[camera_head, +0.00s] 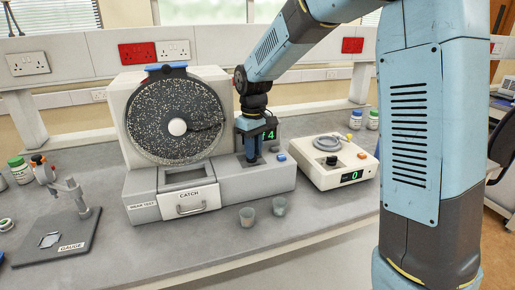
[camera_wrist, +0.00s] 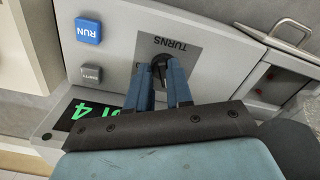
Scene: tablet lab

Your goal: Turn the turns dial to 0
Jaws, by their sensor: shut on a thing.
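The friability drum machine (camera_head: 210,185) stands on the bench with its speckled round drum (camera_head: 165,125). Its dark turns dial (camera_wrist: 158,62) sits on a grey panel labelled TURNS (camera_wrist: 172,43) in the wrist view. My gripper (camera_wrist: 160,76) is shut on the dial, with a blue finger on each side. In the head view my gripper (camera_head: 252,155) reaches down onto the machine's right part and hides the dial. The green display (camera_wrist: 82,112) shows a 4 with partly hidden characters beside it; it also shows behind my gripper in the head view (camera_head: 269,135).
A blue RUN button (camera_wrist: 88,31) and a grey button (camera_wrist: 92,73) are close to the dial. The CATCH drawer (camera_head: 190,200) is at the machine's front. A balance-like device (camera_head: 335,165) reading 0 stands to the right.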

